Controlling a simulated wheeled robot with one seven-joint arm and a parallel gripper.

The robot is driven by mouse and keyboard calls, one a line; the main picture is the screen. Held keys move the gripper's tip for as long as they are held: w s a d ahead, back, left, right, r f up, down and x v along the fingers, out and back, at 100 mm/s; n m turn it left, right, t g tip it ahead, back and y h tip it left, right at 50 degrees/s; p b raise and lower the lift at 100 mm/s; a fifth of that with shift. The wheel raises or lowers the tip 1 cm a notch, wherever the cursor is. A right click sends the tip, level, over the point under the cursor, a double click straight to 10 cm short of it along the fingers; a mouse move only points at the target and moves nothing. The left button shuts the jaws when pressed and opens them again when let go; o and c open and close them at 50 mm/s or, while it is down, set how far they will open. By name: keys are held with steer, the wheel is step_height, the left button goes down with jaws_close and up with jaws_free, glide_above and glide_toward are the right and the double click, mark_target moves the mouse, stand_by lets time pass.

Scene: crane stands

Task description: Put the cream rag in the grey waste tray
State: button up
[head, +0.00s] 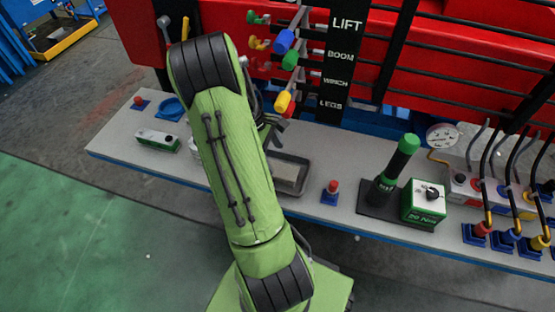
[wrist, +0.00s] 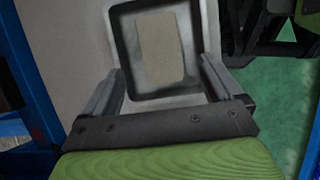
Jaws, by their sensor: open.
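The grey waste tray (head: 303,160) sits on the bench, partly behind my arm in the head view. In the wrist view its dark rim (wrist: 122,45) surrounds a paler inside. A flat cream-beige rectangle, which looks like the cream rag (wrist: 160,48), lies inside on the tray's floor; it also shows in the head view (head: 287,173). My gripper (wrist: 161,66) is open over the tray's near part, with nothing between its fingers. The height of the fingertips above the tray is hard to tell. In the head view my arm mostly hides the gripper.
Right of the tray stand a red button on a blue base (head: 331,191), a green-handled tool (head: 397,168) and a green-white box (head: 424,202). Left are a blue round dish (head: 172,108) and a small green-white device (head: 158,140). Coloured levers (head: 284,42) rise behind.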

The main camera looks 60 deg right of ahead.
steer(key=shift+w+r, duration=0.15)
steer(key=shift+r, duration=0.25)
steer(key=w+a+r+t+h, duration=0.1)
steer(key=w+a+r+t, duration=0.2)
steer(key=w+a+r, duration=0.4)
steer(key=s+a+r+m+t, duration=0.1)
steer(key=a+r+t, duration=0.1)
steer(key=a+r, duration=0.45)
steer(key=s+a+r+t, duration=0.1)
steer(key=a+r+t, duration=0.15)
steer(key=a, duration=0.65)
steer(key=s+a+r+t+y, duration=0.1)
steer(key=s+a+r+t, duration=0.1)
steer(key=s+a, duration=0.4)
steer(key=a+r, duration=0.1)
steer(key=a, duration=0.2)
steer(key=shift+m+y, duration=0.3)
steer(key=shift+m, duration=0.1)
steer(key=shift+w+r+t, duration=0.1)
steer(key=shift+t, duration=0.15)
